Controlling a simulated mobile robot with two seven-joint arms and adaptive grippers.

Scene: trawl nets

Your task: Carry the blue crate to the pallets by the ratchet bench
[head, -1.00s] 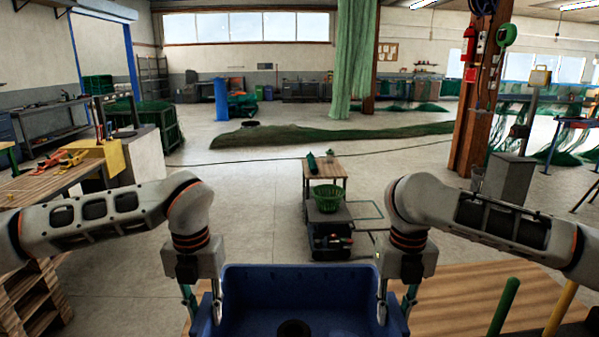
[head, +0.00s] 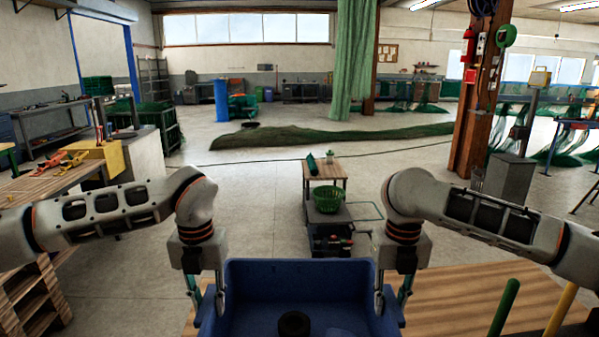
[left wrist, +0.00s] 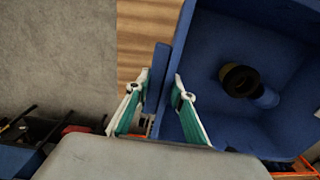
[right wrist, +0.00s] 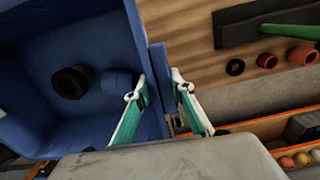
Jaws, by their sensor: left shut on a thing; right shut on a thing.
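The blue crate (head: 300,270) is at the bottom middle of the head view, between my two grippers. A dark ring-shaped thing (head: 294,323) lies inside it. In the wrist views a small blue rounded thing (right wrist: 116,82) also lies in the crate. The crate's near side is cut off in the head view.
A wooden worktop (head: 450,290) lies under and right of the crate, with green and yellow posts at right. A cart with a green basket (head: 328,198) stands ahead. A wooden bench (head: 50,185) is at left, a brown post (head: 474,110) at right. Floor shows between them.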

